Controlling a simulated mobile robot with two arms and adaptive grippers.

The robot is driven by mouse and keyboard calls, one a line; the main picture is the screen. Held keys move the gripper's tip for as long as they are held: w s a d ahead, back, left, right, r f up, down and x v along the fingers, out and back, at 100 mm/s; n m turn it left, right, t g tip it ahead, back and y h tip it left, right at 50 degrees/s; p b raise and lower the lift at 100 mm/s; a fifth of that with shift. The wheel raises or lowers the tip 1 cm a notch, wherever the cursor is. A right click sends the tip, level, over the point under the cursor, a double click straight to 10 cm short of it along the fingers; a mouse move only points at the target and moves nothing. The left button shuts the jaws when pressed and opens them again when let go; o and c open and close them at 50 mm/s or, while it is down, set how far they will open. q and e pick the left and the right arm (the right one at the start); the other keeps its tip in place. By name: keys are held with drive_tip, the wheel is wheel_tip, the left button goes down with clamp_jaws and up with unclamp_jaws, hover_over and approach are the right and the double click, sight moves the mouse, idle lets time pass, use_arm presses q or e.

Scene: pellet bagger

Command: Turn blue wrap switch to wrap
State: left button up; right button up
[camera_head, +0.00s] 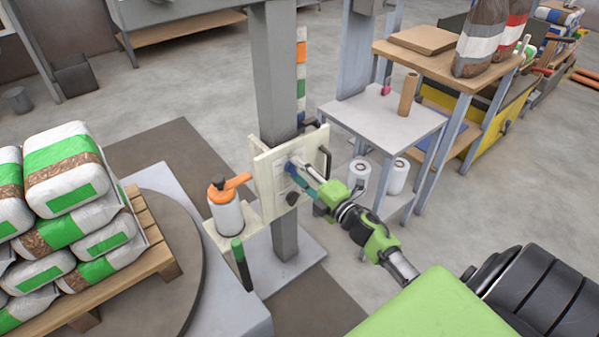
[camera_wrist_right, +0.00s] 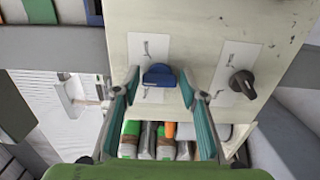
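The blue wrap switch (camera_wrist_right: 158,75) is a knob on a white label plate on the cream control panel (camera_wrist_right: 205,25). Its bar lies roughly level across the right wrist view. My right gripper (camera_wrist_right: 160,82) is open, with one teal-padded finger on each side of the blue knob and a small gap seen at both sides. In the head view the right gripper (camera_head: 298,170) is at the panel face, and the blue switch (camera_head: 290,167) shows partly beside its fingertips. The label print is too small to read. My left gripper is not in view.
A black knob (camera_wrist_right: 242,84) sits on the same panel, right of the right finger. An orange-topped spray bottle (camera_head: 228,212) stands on a shelf beside the panel post (camera_head: 279,80). Stacked bags on a pallet (camera_head: 150,262) are at left. A grey side table (camera_head: 385,112) stands behind.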

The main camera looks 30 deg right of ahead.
idle(0.3)
drive_tip(key=s, duration=0.8)
drive_tip(key=s+d, duration=0.1)
drive_tip(key=s, duration=0.3)
idle(0.3)
